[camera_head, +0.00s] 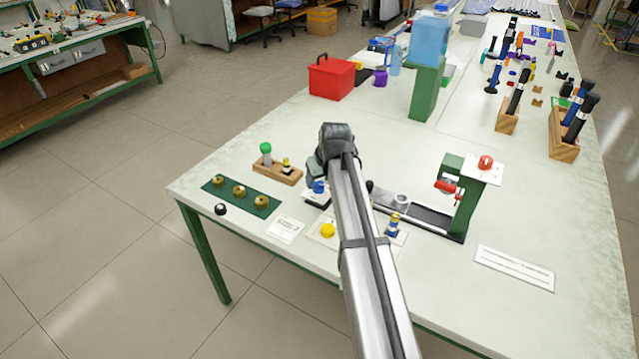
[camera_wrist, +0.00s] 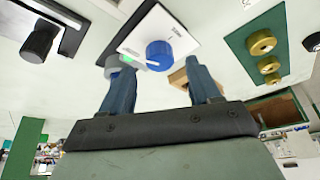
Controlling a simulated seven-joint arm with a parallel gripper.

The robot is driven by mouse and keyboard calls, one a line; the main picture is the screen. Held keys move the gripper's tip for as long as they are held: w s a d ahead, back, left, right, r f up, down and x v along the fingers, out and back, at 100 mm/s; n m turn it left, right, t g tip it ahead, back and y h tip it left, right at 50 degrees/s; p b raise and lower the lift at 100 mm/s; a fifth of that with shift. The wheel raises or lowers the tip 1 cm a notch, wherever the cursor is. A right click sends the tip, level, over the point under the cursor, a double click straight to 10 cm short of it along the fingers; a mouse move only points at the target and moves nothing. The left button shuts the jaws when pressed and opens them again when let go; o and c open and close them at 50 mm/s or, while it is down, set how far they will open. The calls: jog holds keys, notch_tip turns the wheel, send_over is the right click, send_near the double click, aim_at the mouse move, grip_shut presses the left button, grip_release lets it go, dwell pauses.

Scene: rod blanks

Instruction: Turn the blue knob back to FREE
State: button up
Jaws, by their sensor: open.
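The blue knob (camera_wrist: 159,55) sits on a white label plate (camera_wrist: 150,25) with a dark base in the wrist view. The plate carries small lettering, too small to read surely, and a green mark (camera_wrist: 128,59) lies to the left of the knob. In the head view the knob (camera_head: 319,187) shows just left of my arm, partly hidden. My gripper (camera_wrist: 161,82) is open, with one finger either side of the knob's place in the picture and nothing between them. The fingertips appear short of the knob. Its pointing direction is unclear.
A wooden block (camera_head: 279,172) with a green-topped piece stands close left. A green mat (camera_head: 232,205) holds brass rings, with a black knob (camera_head: 221,209) beside it. A yellow knob (camera_head: 327,231) is nearer the front edge. A green press with a red knob (camera_head: 485,162) stands right.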

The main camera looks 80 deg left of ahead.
aim_at(319, 185)
jog(key=shift+x, duration=1.5)
jog(key=c, duration=1)
jog(key=shift+c, duration=0.2)
